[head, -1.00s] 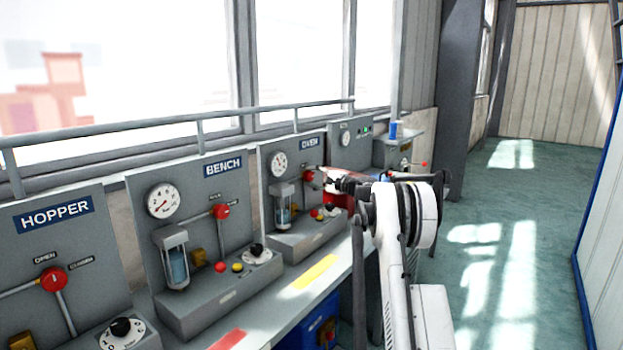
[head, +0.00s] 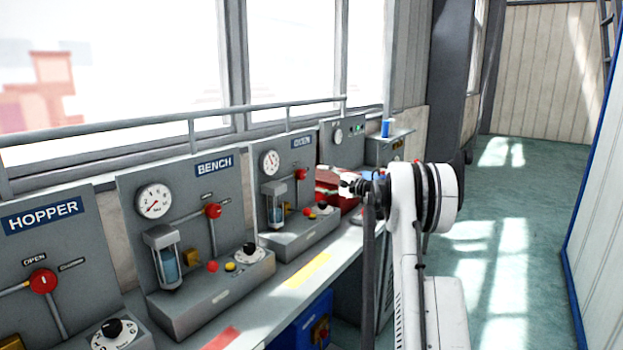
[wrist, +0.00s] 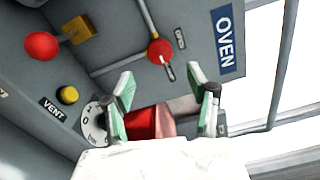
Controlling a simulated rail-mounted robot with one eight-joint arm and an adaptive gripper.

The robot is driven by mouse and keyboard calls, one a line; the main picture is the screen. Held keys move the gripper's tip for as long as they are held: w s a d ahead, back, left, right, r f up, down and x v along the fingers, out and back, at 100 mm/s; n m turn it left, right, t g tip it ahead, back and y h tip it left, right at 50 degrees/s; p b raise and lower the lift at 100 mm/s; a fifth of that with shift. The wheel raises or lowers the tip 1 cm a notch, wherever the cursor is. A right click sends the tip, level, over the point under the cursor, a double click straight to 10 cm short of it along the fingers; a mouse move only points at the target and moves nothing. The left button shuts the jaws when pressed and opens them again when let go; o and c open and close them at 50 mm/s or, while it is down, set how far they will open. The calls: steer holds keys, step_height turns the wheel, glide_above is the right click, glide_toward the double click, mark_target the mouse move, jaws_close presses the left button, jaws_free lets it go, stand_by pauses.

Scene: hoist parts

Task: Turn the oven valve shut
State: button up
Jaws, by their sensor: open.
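The oven valve is a red round handle (wrist: 160,51) on grey pipes, on the panel with the blue OVEN sign (wrist: 224,38). It also shows small in the head view (head: 302,174). In the wrist view, my gripper (wrist: 166,90) is open, its two green-padded fingers spread on the near side of the valve. The valve appears just beyond the fingertips, roughly between them, and nothing is held. I cannot tell whether the fingers touch it or which way the handle points. In the head view, my gripper (head: 350,186) is small and partly hidden by my arm.
Below the valve are a dial (wrist: 94,125), a yellow button (wrist: 68,95) and a red button (wrist: 42,46). A red box (head: 340,181) lies behind my gripper. The BENCH panel (head: 185,205) and HOPPER panel stand left. Floor (head: 500,240) right is clear.

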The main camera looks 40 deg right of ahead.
steer(key=v, duration=0.3)
steer(key=shift+s, duration=0.25)
